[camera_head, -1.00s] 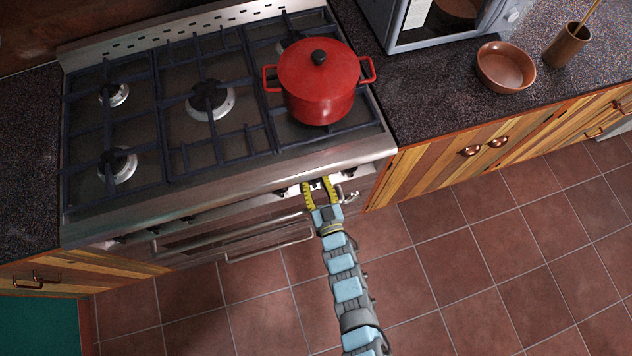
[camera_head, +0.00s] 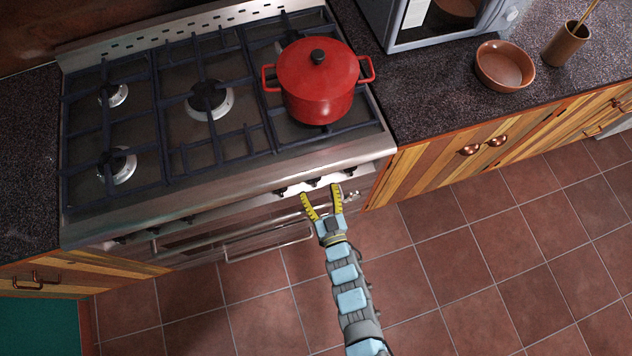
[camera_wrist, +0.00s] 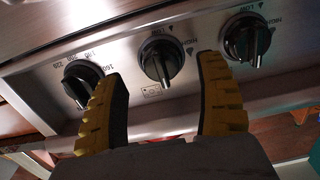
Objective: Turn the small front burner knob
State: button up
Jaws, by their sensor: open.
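The stove's front panel carries several black knobs. In the wrist view a middle knob (camera_wrist: 161,61) shows between and just beyond my open fingers, with a small burner marking below it. A knob with HIGH and LOW marks (camera_wrist: 247,40) is to its right, and a knob with numbers (camera_wrist: 82,82) is to its left, partly behind the left finger. My gripper (camera_head: 322,197) has yellow fingers spread wide in front of the panel; it also shows in the wrist view (camera_wrist: 165,100). Nothing is between the fingertips, and they look apart from the middle knob.
A red pot (camera_head: 317,85) stands on the right of the stove top. Oven handles (camera_head: 270,243) run below the panel. A microwave (camera_head: 440,20), a brown bowl (camera_head: 505,66) and a brown cup (camera_head: 568,45) are on the right counter. The tiled floor is clear.

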jog(key=v, duration=0.9)
jog(key=shift+r, duration=0.1)
